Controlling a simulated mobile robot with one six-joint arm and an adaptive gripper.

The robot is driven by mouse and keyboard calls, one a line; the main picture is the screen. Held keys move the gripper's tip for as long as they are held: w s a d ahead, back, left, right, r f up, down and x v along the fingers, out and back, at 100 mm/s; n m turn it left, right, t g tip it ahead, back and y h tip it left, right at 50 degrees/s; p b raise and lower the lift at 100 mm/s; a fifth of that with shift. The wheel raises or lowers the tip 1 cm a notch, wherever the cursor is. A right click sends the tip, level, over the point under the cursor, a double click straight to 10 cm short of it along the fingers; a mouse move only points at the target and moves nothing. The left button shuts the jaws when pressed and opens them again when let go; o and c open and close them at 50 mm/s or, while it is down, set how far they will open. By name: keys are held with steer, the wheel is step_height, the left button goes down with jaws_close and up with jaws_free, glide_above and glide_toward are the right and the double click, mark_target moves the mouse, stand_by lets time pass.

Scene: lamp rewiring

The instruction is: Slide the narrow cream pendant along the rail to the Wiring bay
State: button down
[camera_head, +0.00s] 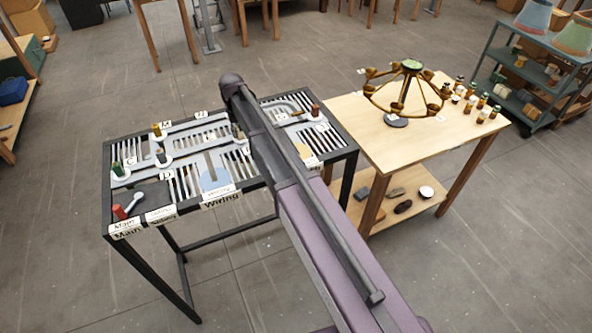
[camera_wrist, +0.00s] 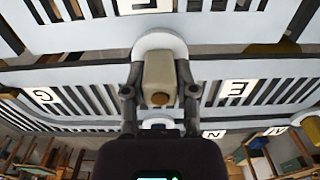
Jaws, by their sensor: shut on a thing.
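The narrow cream pendant (camera_wrist: 158,68) is a small blocky piece with a brown round end. In the wrist view it stands between the two fingers of my gripper (camera_wrist: 159,88), which is shut on it. It sits at a white rounded pad on a pale rail. In the head view my arm covers much of the middle of the rail table (camera_head: 107,185), and I cannot clearly make out the held pendant. The Wiring label (camera_head: 221,199) is on the table's front edge, with a blue-grey disc (camera_head: 213,179) just behind it.
Other pieces stand on the rail table: a red one (camera_head: 119,212), a green one (camera_head: 117,169), a yellow one (camera_head: 156,130) and a red-brown one (camera_head: 315,109). A wooden table (camera_head: 440,150) with a brass chandelier frame (camera_head: 405,90) adjoins on the right.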

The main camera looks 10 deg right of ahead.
steer(key=shift+s+a, duration=0.25)
steer(key=shift+a, duration=0.9)
steer(key=shift+s+a, duration=0.25)
steer(key=shift+a, duration=0.95)
steer(key=shift+s+a, duration=0.25)
steer(key=shift+a, duration=0.9)
steer(key=a, duration=0.3)
steer(key=s+a, duration=0.1)
steer(key=a, duration=0.1)
steer(key=shift+s+a, duration=0.1)
steer(key=shift+a, duration=0.3)
steer(key=shift+s, duration=0.1)
steer(key=s+d, duration=0.3)
steer(key=s, duration=1)
steer(key=shift+s, duration=0.3)
steer(key=shift+c, duration=1.6)
jaws_free()
